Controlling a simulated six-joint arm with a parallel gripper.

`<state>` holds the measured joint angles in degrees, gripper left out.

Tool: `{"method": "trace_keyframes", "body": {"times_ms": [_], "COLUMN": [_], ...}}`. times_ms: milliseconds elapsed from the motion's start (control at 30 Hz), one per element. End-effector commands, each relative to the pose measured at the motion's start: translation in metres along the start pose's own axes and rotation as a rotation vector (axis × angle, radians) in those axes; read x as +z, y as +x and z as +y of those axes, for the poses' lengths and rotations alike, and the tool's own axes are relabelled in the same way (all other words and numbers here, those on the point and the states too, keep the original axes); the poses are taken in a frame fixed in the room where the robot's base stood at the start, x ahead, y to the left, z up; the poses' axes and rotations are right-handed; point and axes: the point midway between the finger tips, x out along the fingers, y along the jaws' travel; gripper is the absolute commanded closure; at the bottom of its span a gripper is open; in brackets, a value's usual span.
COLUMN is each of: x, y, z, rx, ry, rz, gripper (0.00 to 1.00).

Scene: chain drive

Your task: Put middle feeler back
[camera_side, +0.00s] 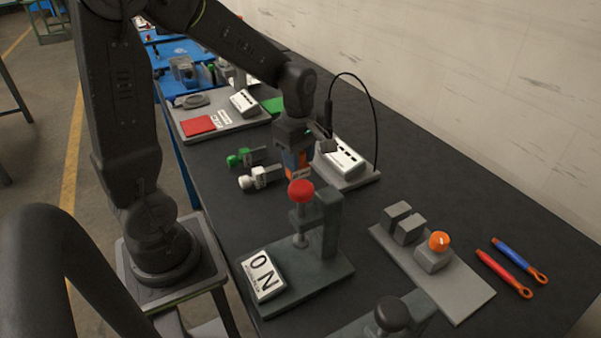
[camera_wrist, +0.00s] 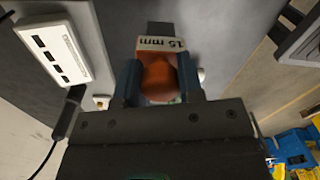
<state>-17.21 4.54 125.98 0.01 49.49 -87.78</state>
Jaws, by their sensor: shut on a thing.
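My gripper (camera_side: 297,160) is shut on an orange feeler, whose rounded handle (camera_wrist: 160,80) sits between the two blue fingers (camera_wrist: 158,82) in the wrist view. A white label (camera_wrist: 162,44) on it reads 1.5 mm. In the side view the held feeler's label (camera_side: 298,173) shows just under the fingers, behind the red-knobbed press. A green-handled piece (camera_side: 245,157) and a white-handled piece (camera_side: 260,178) lie side by side to the left of my gripper. The lower end of the held feeler is hidden, so I cannot tell whether it touches anything.
The press with a red knob (camera_side: 301,192) stands close in front. A white port box on a grey plate (camera_side: 345,158), with a black cable (camera_side: 372,110), is just right of my gripper. A grey base with blocks and an orange knob (camera_side: 439,241) lies further right, beside red and blue tools (camera_side: 520,260).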

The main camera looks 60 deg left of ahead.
Motion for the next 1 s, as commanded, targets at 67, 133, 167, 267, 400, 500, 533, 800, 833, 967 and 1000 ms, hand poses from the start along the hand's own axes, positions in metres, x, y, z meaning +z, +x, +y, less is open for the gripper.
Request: {"method": "trace_keyframes", "body": {"times_ms": [67,133,167,267,400,500,533,800,833,967,1000], "x": [0.004,0.005,0.004,0.004,0.004,0.004,0.004,0.004,0.004,0.004,0.004], "y": [0.003,0.009,0.013,0.029,0.042,0.043,0.043,0.046,0.046,0.046,0.046], "z": [0.002,0.002,0.002,0.001,0.002,0.002,0.002,0.002,0.002,0.002,0.002], "rx": [0.000,-0.001,-0.002,-0.004,-0.001,0.002,0.002,0.000,-0.001,-0.001,0.000], "ry": [0.000,-0.001,-0.002,-0.002,-0.002,-0.001,-0.001,-0.001,-0.001,-0.001,-0.001], "rz": [0.000,0.000,0.000,0.000,0.000,0.000,0.000,0.000,0.000,0.000,0.000], "gripper": [1.00,1.00,1.00,1.00,1.00,1.00,1.00,1.00,0.63,0.51,0.47]}}
